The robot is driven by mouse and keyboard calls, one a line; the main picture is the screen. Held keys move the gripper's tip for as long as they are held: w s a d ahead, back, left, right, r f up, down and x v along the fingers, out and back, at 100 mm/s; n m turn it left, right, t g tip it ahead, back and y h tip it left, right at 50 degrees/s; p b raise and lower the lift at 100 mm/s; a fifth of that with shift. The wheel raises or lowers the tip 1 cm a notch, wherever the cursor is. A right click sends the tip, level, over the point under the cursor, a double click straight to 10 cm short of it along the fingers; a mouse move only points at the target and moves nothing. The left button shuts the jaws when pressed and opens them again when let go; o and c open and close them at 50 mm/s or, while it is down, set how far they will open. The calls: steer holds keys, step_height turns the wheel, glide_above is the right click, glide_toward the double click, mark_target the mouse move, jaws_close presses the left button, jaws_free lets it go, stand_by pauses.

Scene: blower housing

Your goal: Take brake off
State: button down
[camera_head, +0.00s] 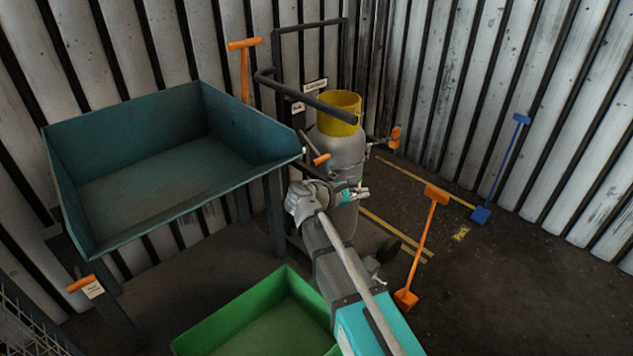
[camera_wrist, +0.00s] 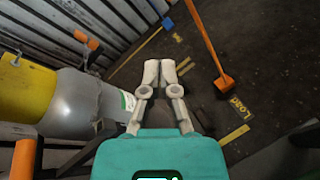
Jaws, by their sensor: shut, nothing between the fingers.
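No part is clearly readable as the brake. A wheeled cart with a dark frame (camera_head: 310,24) holds a grey tank (camera_head: 340,150) with a yellow collar (camera_head: 340,105). A small label (camera_head: 298,107) on the frame is too small to read surely. An orange-handled lever (camera_head: 320,159) sits at the tank's near side; an orange handle also shows at the lower left of the wrist view (camera_wrist: 24,160). My gripper (camera_head: 362,191) is in front of the tank, empty, its fingertips together in the wrist view (camera_wrist: 160,66). My arm hides part of the cart's lower side.
A blue-green tray table (camera_head: 130,225) stands left of the cart, a green bin (camera_head: 225,325) in front. An orange-handled tool (camera_head: 425,235) and a blue one (camera_head: 502,165) stand to the right. Corrugated walls close the back; floor at the right is open.

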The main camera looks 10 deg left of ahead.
mark_target(310, 145)
steer(key=s+a+f+n+t+b, duration=0.1)
steer(key=a+f+n+t+b, duration=0.1)
steer(key=a+b, duration=0.4)
steer(key=s+a+f+n+t+b, duration=0.1)
steer(key=a+n+t+b, duration=0.4)
steer(key=a, duration=0.8)
steer(key=shift+a+f+n+h+b, duration=0.3)
steer(key=shift+a+f+n+b, duration=0.1)
steer(key=shift+f+n+b, duration=0.6)
steer(key=shift+d+r, duration=0.15)
steer(key=w+d+r+p, duration=0.5)
steer(key=w+r+p, duration=0.1)
steer(key=w, duration=0.1)
steer(key=shift+w+d+r, duration=0.15)
steer(key=shift+w+d, duration=0.1)
steer(key=shift+w, duration=0.05)
steer(key=shift+s+d+r+n+t+p, duration=0.15)
steer(key=shift+d+r+n+t+p, duration=0.15)
steer(key=shift+p, duration=0.1)
